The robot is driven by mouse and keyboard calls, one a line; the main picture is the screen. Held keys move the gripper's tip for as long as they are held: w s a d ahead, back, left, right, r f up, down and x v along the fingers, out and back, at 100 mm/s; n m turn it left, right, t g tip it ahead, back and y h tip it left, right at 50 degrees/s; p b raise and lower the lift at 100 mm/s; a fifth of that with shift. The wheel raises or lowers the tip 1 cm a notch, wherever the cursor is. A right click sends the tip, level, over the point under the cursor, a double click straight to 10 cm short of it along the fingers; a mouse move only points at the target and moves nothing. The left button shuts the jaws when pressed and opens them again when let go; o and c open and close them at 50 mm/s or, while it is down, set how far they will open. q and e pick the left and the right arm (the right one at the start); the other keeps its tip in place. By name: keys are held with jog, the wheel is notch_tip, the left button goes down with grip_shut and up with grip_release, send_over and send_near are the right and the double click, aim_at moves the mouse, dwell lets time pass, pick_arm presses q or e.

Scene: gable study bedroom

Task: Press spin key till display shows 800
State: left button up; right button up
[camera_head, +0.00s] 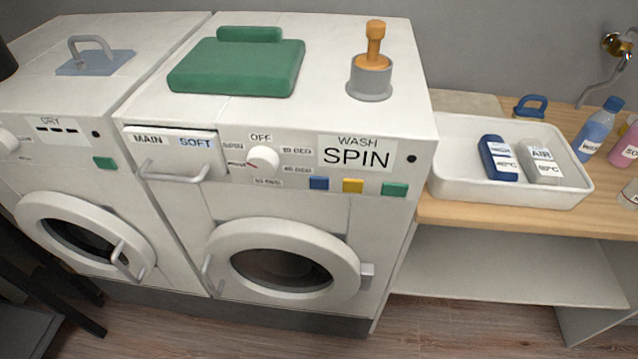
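The washing machine (275,205) stands in the middle of the view, its door shut. Its display (354,153) reads "SPIN" under the word WASH; no number shows on it. Below the display is a row of three keys: blue (319,183), yellow (353,186) and green (395,189). I cannot read any label on the keys, so I cannot tell which is the spin key. The white dial (264,158) is left of the display, with OFF above it. Neither of my grippers is in view.
A dryer (60,170) with a dashed display (57,128) stands at left. At right, a white tray (450,187) holds two packs on a wooden counter (480,214).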

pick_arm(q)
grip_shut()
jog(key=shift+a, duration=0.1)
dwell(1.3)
